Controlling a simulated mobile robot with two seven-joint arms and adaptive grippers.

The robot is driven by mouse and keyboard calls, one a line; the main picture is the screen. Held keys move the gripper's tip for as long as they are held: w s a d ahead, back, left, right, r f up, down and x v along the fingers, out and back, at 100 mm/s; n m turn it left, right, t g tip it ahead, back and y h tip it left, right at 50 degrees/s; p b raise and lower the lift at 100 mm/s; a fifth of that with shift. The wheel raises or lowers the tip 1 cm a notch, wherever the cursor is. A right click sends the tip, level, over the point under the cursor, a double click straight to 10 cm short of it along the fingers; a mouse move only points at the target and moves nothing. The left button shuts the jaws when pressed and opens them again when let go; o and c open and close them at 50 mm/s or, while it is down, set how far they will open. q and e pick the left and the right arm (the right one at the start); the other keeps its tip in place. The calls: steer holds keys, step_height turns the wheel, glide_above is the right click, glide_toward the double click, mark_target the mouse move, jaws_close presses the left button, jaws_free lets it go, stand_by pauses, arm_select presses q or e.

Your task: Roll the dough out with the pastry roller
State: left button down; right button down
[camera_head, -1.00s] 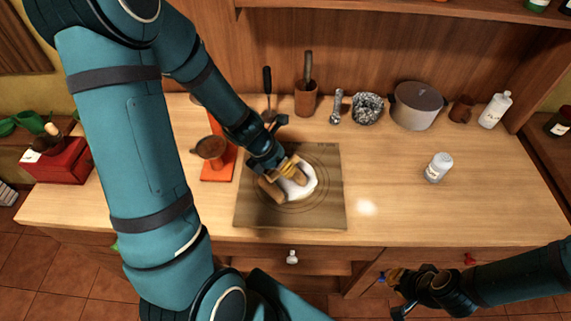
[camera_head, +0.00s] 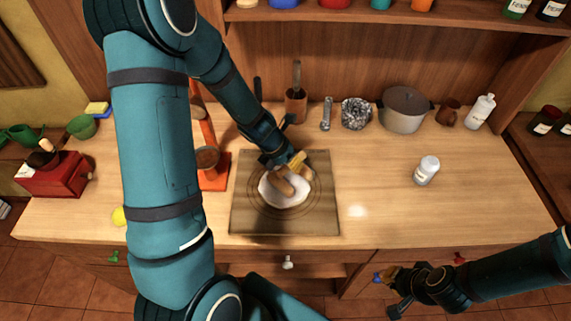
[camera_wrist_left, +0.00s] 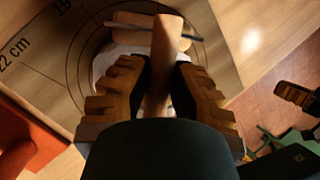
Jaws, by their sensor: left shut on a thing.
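The dough (camera_head: 284,203) is a white, flat round patch on the square pastry mat (camera_head: 250,222). My left gripper (camera_head: 296,164) is shut on the wooden pastry roller (camera_head: 281,186), over the upper right part of the dough. In the left wrist view the roller's handle (camera_wrist_left: 158,90) stands between the ridged fingers, with a wooden cylinder (camera_wrist_left: 128,35) across its far end. The fingers and wrist hide much of the dough there. The roller seems to touch the dough, but the contact is hidden. My right gripper (camera_head: 390,277) hangs in front of the counter, apart from everything; its finger gap is unclear.
A white shaker (camera_head: 426,171) stands at right.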

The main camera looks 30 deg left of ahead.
mark_target(276, 177)
arm_select(q)
steer(key=shift+s+a+f+b, duration=0.15)
steer(key=shift+s+b, duration=0.1)
steer(key=shift+s, duration=0.3)
steer(key=shift+s+a+r+b, duration=0.1)
steer(key=shift+s+b, duration=0.1)
steer(key=shift+s, duration=0.35)
steer(key=shift+s+a+b, duration=0.2)
steer(key=shift+s, duration=0.75)
steer(key=shift+s+a+b, duration=0.2)
steer(key=shift+s, duration=0.7)
steer(key=shift+w+d+p, duration=0.2)
steer(key=shift+w+p, duration=0.05)
steer(key=shift+w, duration=0.55)
steer(key=shift+w+d+p, duration=0.15)
steer(key=shift+w+p, duration=0.1)
steer(key=shift+w, duration=0.5)
steer(key=shift+w+d+p, duration=0.25)
steer(key=shift+w+p, duration=0.45)
steer(key=shift+w, duration=0.7)
